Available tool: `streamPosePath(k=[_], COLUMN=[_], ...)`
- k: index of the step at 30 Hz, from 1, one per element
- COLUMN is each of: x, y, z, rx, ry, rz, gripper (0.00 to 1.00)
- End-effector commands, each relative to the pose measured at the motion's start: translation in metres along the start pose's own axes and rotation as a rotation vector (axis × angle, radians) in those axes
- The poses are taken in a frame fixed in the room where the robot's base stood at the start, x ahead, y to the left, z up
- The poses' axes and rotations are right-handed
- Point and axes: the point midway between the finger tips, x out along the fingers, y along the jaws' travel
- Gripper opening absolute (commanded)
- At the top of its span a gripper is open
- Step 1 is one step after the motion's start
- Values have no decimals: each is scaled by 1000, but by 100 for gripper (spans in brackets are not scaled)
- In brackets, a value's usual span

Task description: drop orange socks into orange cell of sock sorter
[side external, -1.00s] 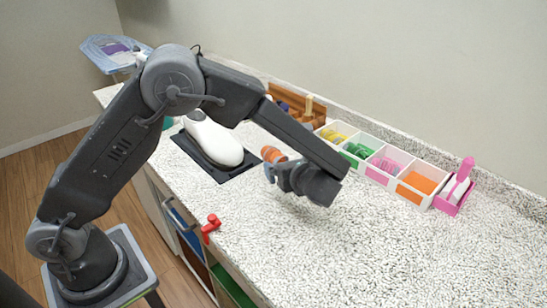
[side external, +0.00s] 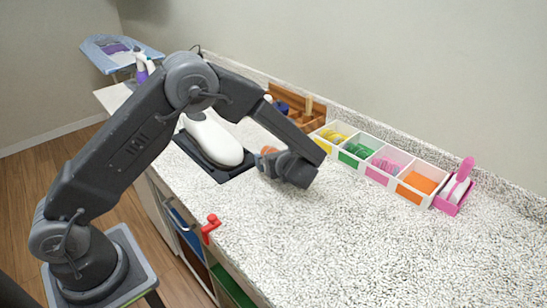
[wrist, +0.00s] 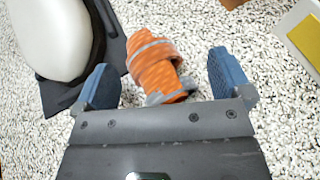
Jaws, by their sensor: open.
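The orange socks (wrist: 155,72), a rolled bundle with grey bands, lie on the speckled counter. In the wrist view they are between the two blue fingers of my gripper (wrist: 165,82), with a gap on both sides. In the side view the socks (side external: 267,150) are mostly hidden behind my gripper (side external: 264,165). My gripper is open and low over the counter. The sock sorter (side external: 393,182) is a white row of cells against the wall. Its orange cell (side external: 421,183) is at the right end; yellow, green and pink cells hold items.
A white padded board (side external: 213,140) on a dark mat is left of my gripper. A pink holder (side external: 455,192) with a brush stands right of the sorter. A wooden organizer (side external: 296,108) is behind. A red clamp (side external: 211,228) sits at the front edge. The right counter is clear.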

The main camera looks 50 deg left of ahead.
Motion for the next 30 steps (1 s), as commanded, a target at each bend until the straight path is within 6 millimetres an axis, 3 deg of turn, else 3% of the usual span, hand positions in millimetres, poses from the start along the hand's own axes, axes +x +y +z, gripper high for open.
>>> streamPosePath(k=[2, 20, 30], x=[0, -1, -1], y=[0, 0, 0], z=[0, 0, 1], rx=[0, 0, 0], ry=[0, 0, 0], rz=[-1, -1, -1], gripper=[96, 38, 34])
